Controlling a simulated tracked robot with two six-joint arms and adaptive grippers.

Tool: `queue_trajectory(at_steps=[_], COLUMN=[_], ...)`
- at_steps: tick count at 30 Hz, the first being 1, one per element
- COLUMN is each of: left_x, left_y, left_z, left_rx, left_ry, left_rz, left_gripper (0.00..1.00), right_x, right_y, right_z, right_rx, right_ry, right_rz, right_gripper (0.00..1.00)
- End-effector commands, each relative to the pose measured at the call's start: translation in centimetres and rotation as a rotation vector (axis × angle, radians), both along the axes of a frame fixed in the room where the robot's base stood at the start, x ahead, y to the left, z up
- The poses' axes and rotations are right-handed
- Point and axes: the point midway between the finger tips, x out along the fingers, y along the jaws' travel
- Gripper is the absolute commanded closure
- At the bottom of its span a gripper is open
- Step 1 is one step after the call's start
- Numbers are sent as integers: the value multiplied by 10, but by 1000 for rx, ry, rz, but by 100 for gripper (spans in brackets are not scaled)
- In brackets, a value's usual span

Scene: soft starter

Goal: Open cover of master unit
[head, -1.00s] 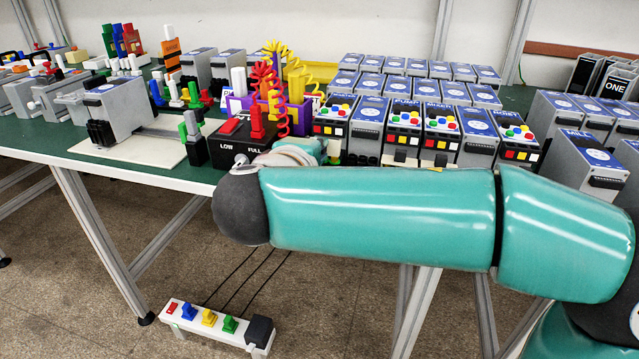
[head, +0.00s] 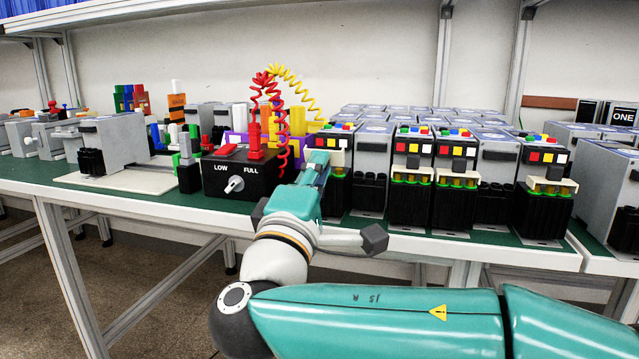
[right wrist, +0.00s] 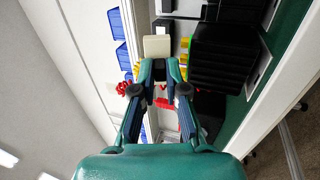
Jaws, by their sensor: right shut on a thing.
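My right gripper (head: 318,160) is at the front of the leftmost black unit (head: 340,195) with coloured buttons on top. A cream cover (head: 336,143) shows at its fingertips. I cannot read which unit is the master. My left gripper is not in view.
A black box with a LOW–FULL knob (head: 235,184) stands just left of my gripper, with red and yellow coiled cords (head: 278,115) behind it. Grey units (head: 371,160) stand close on the right.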

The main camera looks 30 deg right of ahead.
Motion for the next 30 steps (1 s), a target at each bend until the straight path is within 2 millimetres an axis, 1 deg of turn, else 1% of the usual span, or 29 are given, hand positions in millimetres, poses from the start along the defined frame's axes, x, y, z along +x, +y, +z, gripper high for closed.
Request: queue_trajectory(at_steps=[1,11,12,15,25,30], left_x=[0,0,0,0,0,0], left_y=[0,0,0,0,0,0], left_z=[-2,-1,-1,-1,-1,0], left_rx=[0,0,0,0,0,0], left_ry=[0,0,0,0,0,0], left_rz=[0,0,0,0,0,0], left_gripper=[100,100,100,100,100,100], right_x=[1,1,1,1,0,-7], right_y=[0,0,0,0,1,10], right_z=[-5,-4,-4,-4,-2,-6], right_rx=[1,0,1,0,-2,-3], right_ry=[7,8,8,6,2,3], right_rz=[-2,-1,-1,-2,-1,3], right_gripper=[100,100,83,67,67,67])
